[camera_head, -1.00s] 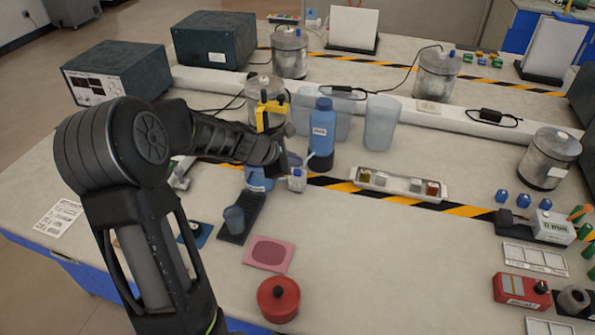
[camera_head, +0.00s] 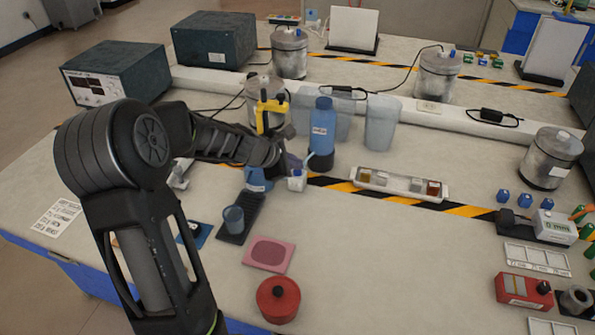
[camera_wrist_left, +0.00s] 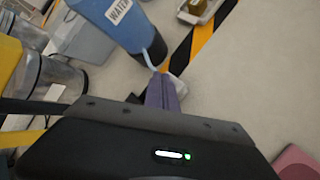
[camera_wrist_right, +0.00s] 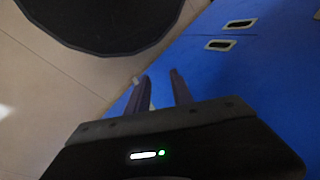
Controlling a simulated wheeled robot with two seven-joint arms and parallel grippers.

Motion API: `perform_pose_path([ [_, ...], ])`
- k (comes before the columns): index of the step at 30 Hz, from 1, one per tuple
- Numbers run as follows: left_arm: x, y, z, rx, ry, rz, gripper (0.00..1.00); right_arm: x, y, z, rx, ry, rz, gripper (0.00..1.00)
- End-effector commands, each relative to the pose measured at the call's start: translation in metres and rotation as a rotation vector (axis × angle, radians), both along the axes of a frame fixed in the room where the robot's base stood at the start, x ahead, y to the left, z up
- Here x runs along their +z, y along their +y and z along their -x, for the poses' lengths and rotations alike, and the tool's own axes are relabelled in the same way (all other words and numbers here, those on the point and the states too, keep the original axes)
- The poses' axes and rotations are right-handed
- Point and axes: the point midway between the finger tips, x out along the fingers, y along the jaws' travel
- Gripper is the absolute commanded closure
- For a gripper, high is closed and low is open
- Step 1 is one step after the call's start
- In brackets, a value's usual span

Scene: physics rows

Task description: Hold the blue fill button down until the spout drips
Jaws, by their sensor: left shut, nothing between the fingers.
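My left gripper (camera_head: 296,164) is shut and empty, with its fingertips at the top of a small white block (camera_head: 297,183). The block's blue top is hidden now, so I cannot tell whether the fingertips touch or press it. In the left wrist view the shut purple fingers (camera_wrist_left: 163,92) overlap the block (camera_wrist_left: 179,88). A blue body with a white label (camera_head: 258,182) is partly behind my arm. A translucent blue cup (camera_head: 233,219) stands on a dark base (camera_head: 232,238). I cannot make out a spout or any drip. My right gripper (camera_wrist_right: 160,92) has its fingers apart and empty.
A blue water bottle (camera_head: 322,140) with a pale tube stands just behind the fingertips. A yellow frame (camera_head: 270,112) rises behind my left wrist. A sample tray (camera_head: 400,184), pink mat (camera_head: 269,254) and red round pot (camera_head: 278,300) lie around. The table's front middle is clear.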

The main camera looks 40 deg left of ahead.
Motion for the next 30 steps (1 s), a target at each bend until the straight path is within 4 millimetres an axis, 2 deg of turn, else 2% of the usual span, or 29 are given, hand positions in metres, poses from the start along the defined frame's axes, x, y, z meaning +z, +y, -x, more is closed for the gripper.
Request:
perform_pose_path([
  [30, -0.0092, 0.0, 0.0001, 0.0, 0.0, 0.0, 1.0, -0.009, 0.0, 0.0, 0.0, 0.0, 0.0, 0.73],
])
